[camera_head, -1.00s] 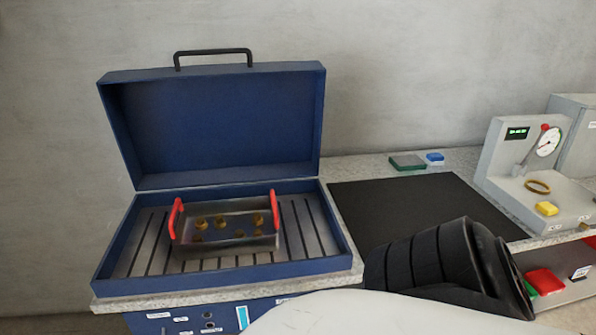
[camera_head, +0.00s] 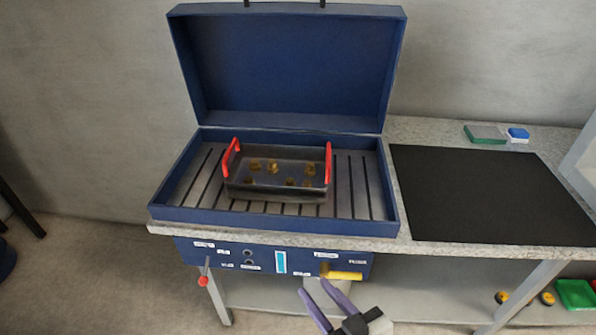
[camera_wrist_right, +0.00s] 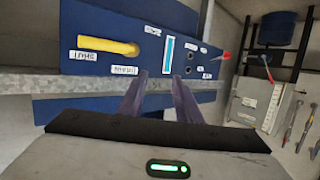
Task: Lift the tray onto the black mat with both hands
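The tray (camera_head: 275,191) is a dark metal pan with a red handle at each end, and several brass-coloured pieces are in it. It rests on the slatted floor of the open blue case (camera_head: 285,70). The black mat (camera_head: 490,195) lies flat and bare on the bench, right of the case. My right gripper (camera_head: 314,286) is low in front of the case's control panel, below the bench edge and apart from the tray. Its purple fingers are spread with nothing between them, as the right wrist view (camera_wrist_right: 159,79) shows. My left gripper is out of view.
The blue panel (camera_wrist_right: 210,50) with a yellow handle (camera_head: 342,275) and a red-tipped lever (camera_head: 203,281) is below the case. A green-and-grey block (camera_head: 485,134) and a blue block (camera_head: 518,134) sit behind the mat. The case's raised lid stands behind the tray.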

